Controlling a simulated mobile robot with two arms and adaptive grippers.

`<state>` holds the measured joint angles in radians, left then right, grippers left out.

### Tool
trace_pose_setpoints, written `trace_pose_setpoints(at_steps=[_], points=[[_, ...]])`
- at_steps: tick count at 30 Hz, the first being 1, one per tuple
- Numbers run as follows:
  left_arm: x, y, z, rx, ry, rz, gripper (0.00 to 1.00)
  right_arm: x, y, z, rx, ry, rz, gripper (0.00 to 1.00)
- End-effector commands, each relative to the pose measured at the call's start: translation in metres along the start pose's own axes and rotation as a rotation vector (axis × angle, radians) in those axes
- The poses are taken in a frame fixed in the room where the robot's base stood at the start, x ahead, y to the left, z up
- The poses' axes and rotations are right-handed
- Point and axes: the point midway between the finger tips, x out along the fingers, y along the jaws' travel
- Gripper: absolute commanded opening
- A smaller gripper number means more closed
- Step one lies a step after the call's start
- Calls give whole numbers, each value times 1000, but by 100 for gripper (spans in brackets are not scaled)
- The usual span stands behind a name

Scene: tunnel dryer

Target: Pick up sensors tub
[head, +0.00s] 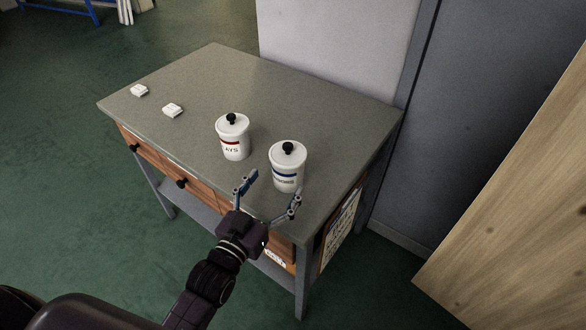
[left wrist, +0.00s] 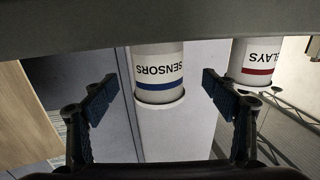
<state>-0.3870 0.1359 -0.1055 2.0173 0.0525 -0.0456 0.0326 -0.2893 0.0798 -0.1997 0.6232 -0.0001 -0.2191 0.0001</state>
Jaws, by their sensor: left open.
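The sensors tub (head: 287,170) is a white cylinder with a blue band and a black lid knob, upright on the grey table near its front right corner. In the left wrist view the word SENSORS shows on the tub (left wrist: 158,70), upside down, between the two fingers. My left gripper (head: 270,188) is open and empty at the table's front edge, just short of the tub, with its fingers spread toward it; it also shows in the left wrist view (left wrist: 160,90). My right gripper is not in view.
A similar white tub with a red band (head: 233,140) stands left of the sensors tub. A wooden panel (head: 520,190) stands at right. The table's back middle is clear.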

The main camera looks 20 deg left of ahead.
Motion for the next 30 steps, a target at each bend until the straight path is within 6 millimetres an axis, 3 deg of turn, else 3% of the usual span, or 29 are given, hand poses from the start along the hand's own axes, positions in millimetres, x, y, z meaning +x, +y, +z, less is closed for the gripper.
trace_pose_setpoints(at_steps=[11, 18, 26, 30], points=[[41, 2, 2, -1, 2, 0, 79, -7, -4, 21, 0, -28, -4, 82], [69, 4, 4, 0, 1, 1, 79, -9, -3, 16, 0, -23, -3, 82], [72, 4, 6, 0, -1, 1, 79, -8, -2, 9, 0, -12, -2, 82], [72, 4, 6, 0, -1, 1, 67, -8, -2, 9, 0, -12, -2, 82]])
